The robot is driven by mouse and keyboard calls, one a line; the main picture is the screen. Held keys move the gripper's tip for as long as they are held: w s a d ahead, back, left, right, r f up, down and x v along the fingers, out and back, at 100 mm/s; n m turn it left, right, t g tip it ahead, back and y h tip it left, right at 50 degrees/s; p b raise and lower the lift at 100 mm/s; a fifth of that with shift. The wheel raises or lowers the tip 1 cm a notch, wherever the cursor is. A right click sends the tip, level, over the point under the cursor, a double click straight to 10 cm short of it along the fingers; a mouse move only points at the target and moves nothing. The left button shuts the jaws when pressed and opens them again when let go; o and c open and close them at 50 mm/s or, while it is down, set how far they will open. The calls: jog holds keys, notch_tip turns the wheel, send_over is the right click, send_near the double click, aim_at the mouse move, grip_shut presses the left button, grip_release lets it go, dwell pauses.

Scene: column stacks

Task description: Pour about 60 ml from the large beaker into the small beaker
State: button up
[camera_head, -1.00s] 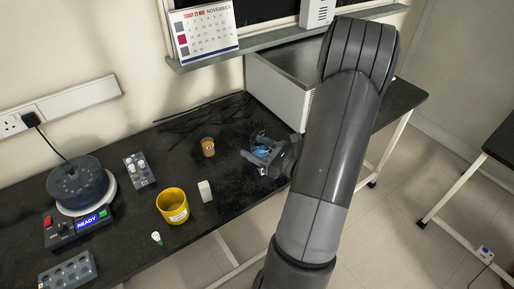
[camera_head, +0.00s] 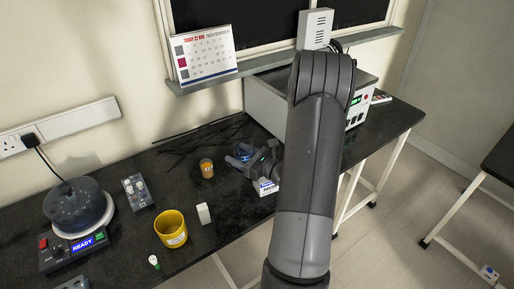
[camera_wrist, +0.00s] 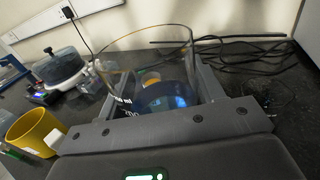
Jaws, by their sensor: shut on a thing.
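The large beaker (camera_wrist: 125,62) is clear glass with white markings and holds blue liquid low inside. My gripper (camera_wrist: 152,95) is shut around it, with a finger on either side, and it looks roughly upright. In the head view my gripper (camera_head: 243,158) and the blue liquid are above the back part of the bench; whether the beaker's base touches the bench is hidden. In the wrist view an orange-yellow patch shows through the large beaker's glass.
A yellow cup (camera_head: 171,229) and a white block (camera_head: 203,213) stand nearer the bench's front edge. A device with a round dark top (camera_head: 78,207) is at left. Black cables (camera_head: 196,131) lie behind. A grey boxy instrument (camera_head: 362,100) stands at right.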

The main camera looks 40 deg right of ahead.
jog(key=x, duration=0.3)
jog(key=d+x, duration=0.1)
jog(key=x, duration=0.1)
jog(key=shift+w+f, duration=0.2)
jog(key=shift+w, duration=0.35)
jog(key=shift+d, duration=0.1)
jog(key=shift+w+d+r+m+t+h, duration=0.15)
jog(key=shift+d+r+m+t, duration=0.4)
jog(key=shift+m, duration=1.35)
jog(key=shift+w+d+r+m+t+h, duration=0.15)
jog(key=shift+d+m, duration=0.7)
jog(key=shift+m, duration=1.05)
jog(key=shift+w+d+r+m+t, duration=0.1)
jog(key=shift+d+r+m+t, duration=0.45)
jog(key=shift+m, duration=1.35)
jog(key=shift+d+f, duration=0.1)
jog(key=shift+f, duration=0.25)
jog(key=shift+d+r+m, duration=0.1)
jog(key=shift+r+m, duration=0.35)
jog(key=shift+m, duration=0.65)
jog(key=shift+f+m+h+p, duration=0.15)
jog(key=shift+m+h+p, duration=0.15)
jog(key=shift+m, duration=0.2)
